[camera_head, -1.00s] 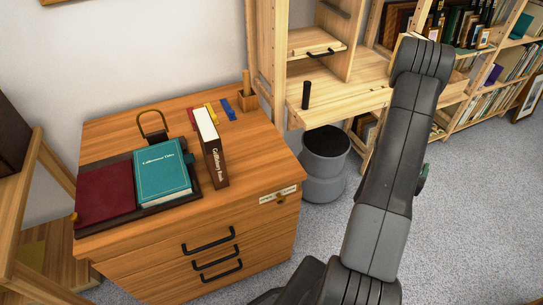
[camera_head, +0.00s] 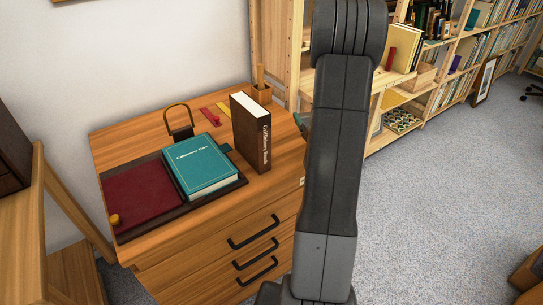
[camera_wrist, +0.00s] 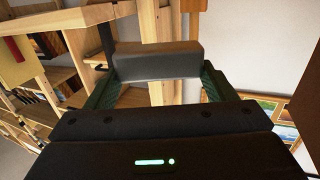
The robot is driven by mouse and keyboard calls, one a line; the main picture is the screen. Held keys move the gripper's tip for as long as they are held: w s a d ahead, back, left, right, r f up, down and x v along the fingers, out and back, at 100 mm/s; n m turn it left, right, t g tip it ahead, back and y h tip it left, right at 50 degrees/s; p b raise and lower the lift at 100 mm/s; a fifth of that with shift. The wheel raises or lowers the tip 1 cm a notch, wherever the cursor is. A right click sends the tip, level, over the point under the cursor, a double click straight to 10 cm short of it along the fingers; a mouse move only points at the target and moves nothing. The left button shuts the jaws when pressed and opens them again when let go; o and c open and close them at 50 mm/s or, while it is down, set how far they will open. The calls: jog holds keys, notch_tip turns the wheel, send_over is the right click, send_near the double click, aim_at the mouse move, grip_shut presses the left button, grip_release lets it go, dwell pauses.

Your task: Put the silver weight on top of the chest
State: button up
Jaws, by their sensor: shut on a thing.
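The wooden chest (camera_head: 215,232) of drawers stands at the left in the head view, with three black handles on its front. Its top holds books and small items. In the wrist view, my gripper (camera_wrist: 158,70) is shut on a dark grey block-shaped thing, which I take to be the silver weight (camera_wrist: 155,62). It lies crosswise between the green-padded fingers. In the head view my arm rises to the right of the chest and hides its right edge; the gripper and weight are not visible there.
On the chest top are a dark red mat (camera_head: 143,190), a teal book (camera_head: 207,164), an upright brown book (camera_head: 252,137), a black-and-tan looped object (camera_head: 180,120) and a wooden holder (camera_head: 262,92). Shelves (camera_head: 420,95) stand behind; carpet is clear at right.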

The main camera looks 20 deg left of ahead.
aim_at(289, 147)
jog(key=s+a+r+n+g+y+b, duration=0.2)
jog(key=s+a+n+g+y+b, duration=0.2)
jog(key=a+b, duration=0.2)
notch_tip(289, 147, down, 9)
jog(key=b, duration=0.2)
jog(key=shift+d+b, duration=0.1)
jog(key=shift+b, duration=0.2)
jog(key=shift+f, duration=0.1)
jog(key=shift+f, duration=0.15)
jog(key=o, duration=1.2)
jog(key=shift+o, duration=0.2)
